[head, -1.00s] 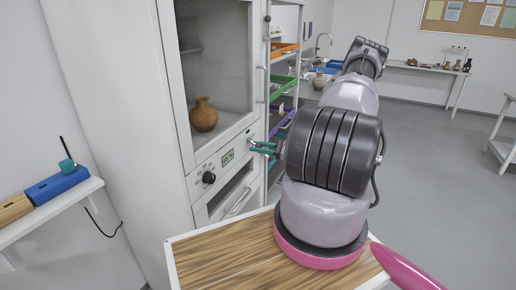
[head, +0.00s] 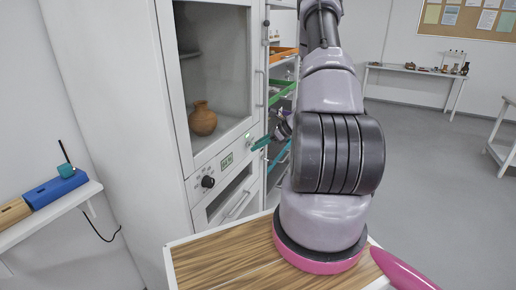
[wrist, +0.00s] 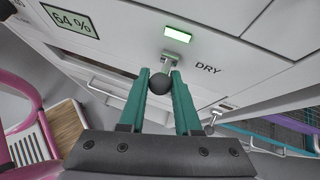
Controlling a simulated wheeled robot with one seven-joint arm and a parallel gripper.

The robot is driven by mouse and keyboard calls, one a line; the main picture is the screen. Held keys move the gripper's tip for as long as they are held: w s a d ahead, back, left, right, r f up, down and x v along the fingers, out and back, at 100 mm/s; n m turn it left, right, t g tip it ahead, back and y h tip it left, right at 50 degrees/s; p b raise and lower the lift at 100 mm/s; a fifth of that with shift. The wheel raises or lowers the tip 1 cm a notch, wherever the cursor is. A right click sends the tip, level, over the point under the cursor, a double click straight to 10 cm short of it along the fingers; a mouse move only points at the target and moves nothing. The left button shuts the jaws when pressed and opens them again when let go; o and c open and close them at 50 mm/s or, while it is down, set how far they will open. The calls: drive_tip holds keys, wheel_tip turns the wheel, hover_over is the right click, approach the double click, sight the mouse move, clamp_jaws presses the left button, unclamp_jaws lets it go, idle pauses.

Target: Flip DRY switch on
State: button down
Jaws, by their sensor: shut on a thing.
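The DRY switch (wrist: 160,85) is a small lever with a black ball end on the white cabinet front. In the wrist view the ball sits between the teal fingers of my gripper (wrist: 159,75), which is shut on it. A lit green lamp (wrist: 178,35) is just above the switch, and the label DRY (wrist: 208,69) is to its right. In the head view my gripper (head: 262,143) is at the right end of the cabinet's control panel; the switch is too small to make out there.
The cabinet (head: 170,148) has a glass door with a brown jar (head: 203,119) behind it, a black dial (head: 208,182) and a display (wrist: 70,21) reading about 64 %. A rack with coloured trays (head: 282,93) stands right of it. Open floor lies further right.

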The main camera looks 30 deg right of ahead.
drive_tip(key=shift+w+r+g+h, duration=0.1)
drive_tip(key=shift+r+g+h, duration=0.25)
drive_tip(key=shift+g+h, duration=0.4)
drive_tip(key=c, duration=0.6)
unclamp_jaws()
drive_tip(key=shift+a, duration=0.1)
drive_tip(key=shift+r, duration=0.1)
drive_tip(key=v, duration=1)
drive_tip(key=shift+d+r, duration=0.25)
